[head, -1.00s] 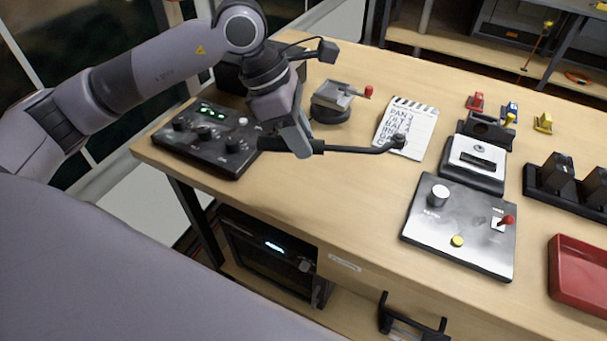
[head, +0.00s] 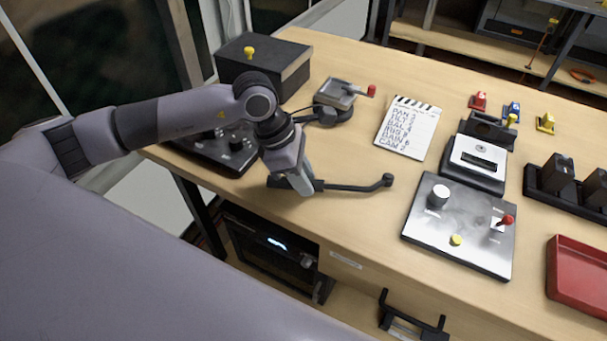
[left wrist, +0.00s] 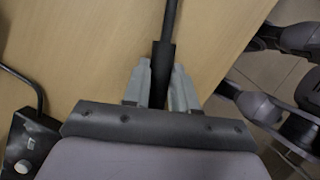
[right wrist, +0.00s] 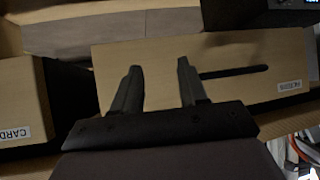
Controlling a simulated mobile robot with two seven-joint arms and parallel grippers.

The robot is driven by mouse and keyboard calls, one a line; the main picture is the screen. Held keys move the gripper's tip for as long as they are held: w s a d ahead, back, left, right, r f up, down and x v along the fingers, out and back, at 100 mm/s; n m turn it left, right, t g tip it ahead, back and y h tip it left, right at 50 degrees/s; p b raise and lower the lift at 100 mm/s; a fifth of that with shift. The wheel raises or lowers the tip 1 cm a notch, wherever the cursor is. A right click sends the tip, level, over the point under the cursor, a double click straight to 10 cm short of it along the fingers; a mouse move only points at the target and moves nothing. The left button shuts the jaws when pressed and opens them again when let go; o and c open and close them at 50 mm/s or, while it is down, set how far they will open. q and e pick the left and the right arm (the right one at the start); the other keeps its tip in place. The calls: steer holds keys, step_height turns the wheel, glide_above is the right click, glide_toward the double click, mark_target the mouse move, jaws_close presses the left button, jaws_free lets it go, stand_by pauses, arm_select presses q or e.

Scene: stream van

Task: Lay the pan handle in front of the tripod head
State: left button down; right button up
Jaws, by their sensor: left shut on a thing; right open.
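The pan handle (head: 350,187) is a thin black rod with a thicker grip and a knob at its right end. My left gripper (head: 305,186) is shut on its grip and holds it low over the front part of the table; I cannot tell whether it touches the wood. The grip also shows between the fingers in the left wrist view (left wrist: 162,70). The tripod head (head: 338,97), a grey plate with a red knob on a round black base, stands behind the handle. My right gripper (right wrist: 157,88) is open and empty, facing drawer-like wooden fronts.
A notepad (head: 407,128) lies right of the tripod head. A control panel (head: 460,225) with a red-tipped lever is right of the handle. A black box (head: 290,70) stands at the back left, and a dark knob panel (head: 225,150) is partly behind my left arm. A red tray (head: 580,275) is far right.

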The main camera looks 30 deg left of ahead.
arm_select(q)
steer(key=shift+f, duration=0.15)
steer(key=c, duration=0.9)
jaws_free()
steer(key=shift+r, duration=0.35)
steer(key=b+v, duration=0.1)
steer(key=v, duration=1)
steer(key=shift+a+r+b, duration=0.2)
steer(key=shift+r+b, duration=0.1)
steer(key=shift+b, duration=0.1)
